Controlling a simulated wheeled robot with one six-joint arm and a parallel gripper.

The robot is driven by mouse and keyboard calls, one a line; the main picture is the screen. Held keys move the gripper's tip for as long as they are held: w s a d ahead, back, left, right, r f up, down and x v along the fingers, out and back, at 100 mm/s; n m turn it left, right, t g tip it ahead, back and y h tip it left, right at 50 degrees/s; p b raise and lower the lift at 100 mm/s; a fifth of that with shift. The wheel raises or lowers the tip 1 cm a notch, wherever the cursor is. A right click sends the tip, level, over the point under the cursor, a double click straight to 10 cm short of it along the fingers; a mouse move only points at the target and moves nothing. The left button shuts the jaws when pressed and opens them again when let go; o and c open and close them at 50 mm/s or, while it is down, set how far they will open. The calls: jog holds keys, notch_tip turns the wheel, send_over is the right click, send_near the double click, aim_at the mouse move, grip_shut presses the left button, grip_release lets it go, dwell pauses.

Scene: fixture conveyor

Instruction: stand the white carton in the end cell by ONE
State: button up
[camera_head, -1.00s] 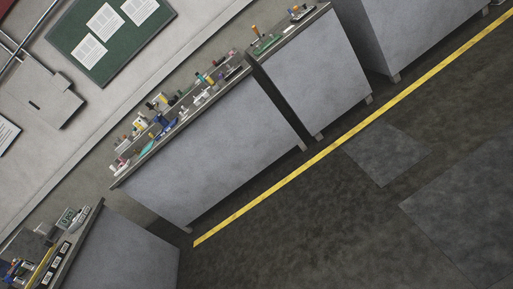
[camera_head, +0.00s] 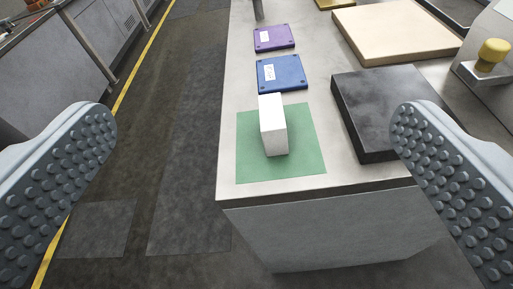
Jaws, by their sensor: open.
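The white carton (camera_head: 273,128) stands upright on a green mat (camera_head: 252,167) near the front left corner of a bench top. My gripper (camera_head: 250,155) is open and empty, its two studded fingers far apart at the left and right of the view. The carton lies between the fingers in the picture, farther off and untouched. No end cell and no ONE label can be made out in this view.
Behind the carton lie a blue plate (camera_head: 281,73) and a purple plate (camera_head: 274,38). A black slab (camera_head: 372,118) is close on its right, with a pale wooden board (camera_head: 395,32) beyond. A yellow knob (camera_head: 493,53) stands far right. Open floor (camera_head: 185,110) is on the left.

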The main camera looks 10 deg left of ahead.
jog(key=w+f+m+g, duration=0.1)
jog(key=w+m+g, duration=0.6)
jog(key=w, duration=0.5)
jog(key=m+g, duration=0.9)
send_near(271, 110)
notch_tip(271, 110, down, 12)
jog(key=shift+s+f, duration=0.1)
jog(key=shift+s, duration=0.05)
jog(key=c, duration=1.1)
